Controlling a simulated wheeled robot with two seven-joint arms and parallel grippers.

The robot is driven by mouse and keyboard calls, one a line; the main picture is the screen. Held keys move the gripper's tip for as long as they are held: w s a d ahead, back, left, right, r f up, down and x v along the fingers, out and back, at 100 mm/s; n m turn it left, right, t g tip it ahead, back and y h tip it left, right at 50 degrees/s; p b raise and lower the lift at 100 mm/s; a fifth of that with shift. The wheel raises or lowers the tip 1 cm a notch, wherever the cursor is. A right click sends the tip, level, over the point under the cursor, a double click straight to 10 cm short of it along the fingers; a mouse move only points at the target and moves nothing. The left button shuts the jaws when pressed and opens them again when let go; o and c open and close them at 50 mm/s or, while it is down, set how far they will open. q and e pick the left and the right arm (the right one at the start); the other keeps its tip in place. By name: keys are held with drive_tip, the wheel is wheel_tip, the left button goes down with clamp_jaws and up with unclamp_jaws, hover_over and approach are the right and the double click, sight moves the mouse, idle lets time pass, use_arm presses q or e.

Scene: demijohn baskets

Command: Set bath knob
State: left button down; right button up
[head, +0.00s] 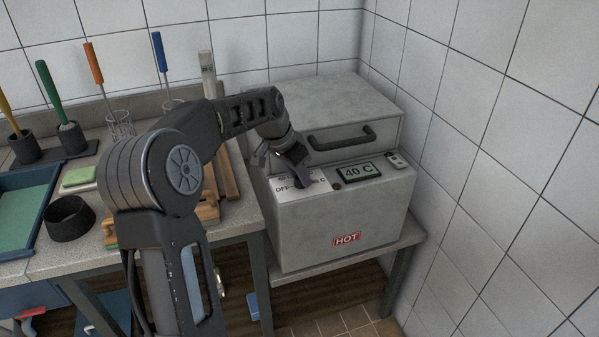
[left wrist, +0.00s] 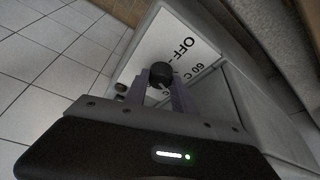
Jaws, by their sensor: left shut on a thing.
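The bath (head: 345,222) is a grey box with a lid, a lid handle (head: 341,138), a red HOT label and a display (head: 358,172) reading 40 C. A white dial plate (head: 318,188) on its sloped front panel carries the words OFF and C. My left gripper (head: 300,178) is at this plate and hides the knob in the head view. In the left wrist view the round black knob (left wrist: 160,75) sits between the two fingers of my left gripper (left wrist: 161,90), which is shut on it. OFF and 60 C show beside the knob. My right gripper is not in view.
A bench on the left holds a blue tray (head: 22,215), a black ring (head: 70,218), a green sponge (head: 79,177) and several upright tools with coloured handles. Tiled walls stand close behind and to the right of the bath.

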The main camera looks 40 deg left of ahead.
use_arm(q)
drive_tip(key=shift+m, duration=0.6)
drive_tip(key=c, duration=1)
unclamp_jaws()
drive_tip(key=shift+c, duration=0.2)
drive_tip(key=v, duration=0.7)
drive_tip(key=shift+a+r, duration=0.2)
drive_tip(key=shift+r, duration=0.15)
drive_tip(key=shift+s, duration=0.1)
drive_tip(key=shift+c, duration=0.3)
